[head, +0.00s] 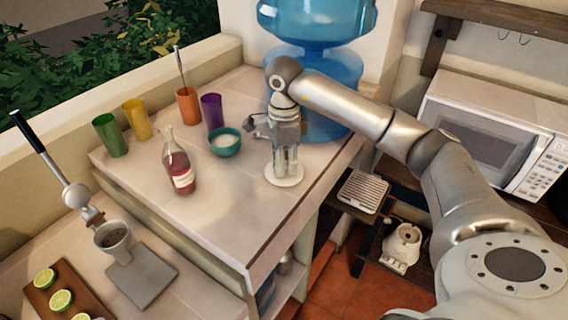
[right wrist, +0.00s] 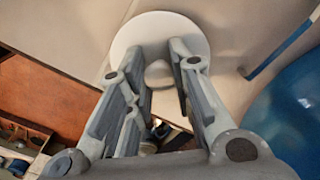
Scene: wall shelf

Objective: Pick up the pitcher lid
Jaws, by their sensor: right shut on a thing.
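The pitcher lid is a round white disc (head: 285,177) near the right edge of the tiled counter, below my right gripper (head: 286,165). In the right wrist view the lid (right wrist: 143,27) shows beyond the fingertips, with a pale knob between the fingers. My right gripper (right wrist: 160,68) points down and is shut on the lid by its knob. I cannot tell whether the lid touches the counter or is slightly raised. My left gripper is not in view.
A large blue water jug (head: 325,85) stands right behind the gripper. A teal bowl (head: 225,142), a red bottle (head: 178,165) and several colored cups, one purple (head: 212,111), stand to the left. A citrus press (head: 113,240) is front left. The counter's front middle is clear.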

